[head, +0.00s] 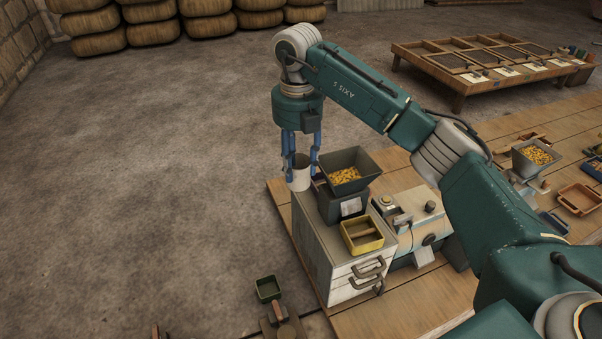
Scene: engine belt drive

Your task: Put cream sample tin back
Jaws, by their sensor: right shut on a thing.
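The cream sample tin (299,179) is a small pale open-topped cylinder. It is upright between the blue fingers of my right gripper (302,166), which is shut on it. The gripper points down from above, at the back left corner of the white drawer cabinet (313,238). I cannot tell whether the tin's base touches the cabinet top or is just above it.
A dark hopper (346,158) of yellow grain stands close right of the tin. A yellow tray (362,236) sits at the cabinet's front. A grey machine (415,215) is to the right. The floor at left is clear.

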